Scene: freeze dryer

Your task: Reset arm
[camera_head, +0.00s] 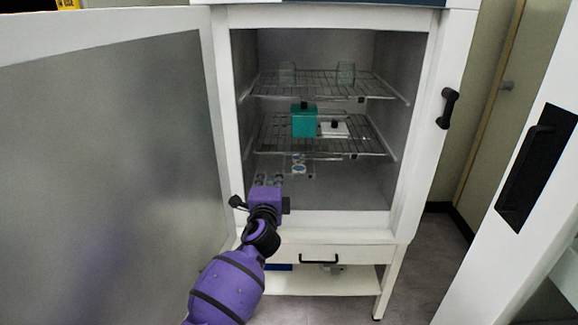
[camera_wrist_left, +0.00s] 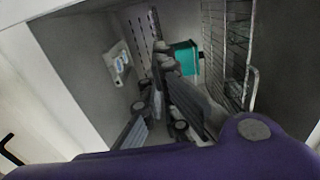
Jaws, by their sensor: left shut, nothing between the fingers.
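My left arm comes in from the lower left of the head view, and its purple left gripper (camera_head: 265,193) is at the front opening of the freeze dryer chamber (camera_head: 345,190). In the left wrist view the gripper's dark fingers (camera_wrist_left: 163,75) are close together with nothing held between them. They point into the chamber, and the purple wrist housing covers the bottom of that view. In the head view the wrist body largely hides the fingers. My right gripper is not in view.
The dryer door (camera_head: 110,130) stands open on the left, close to my arm. Wire racks hold a teal box (camera_head: 303,121), a small white item (camera_head: 334,129) and glass vessels (camera_head: 345,72). A clear plate with blue round spots (camera_head: 299,167) is below. A drawer (camera_head: 320,255) sits under the chamber.

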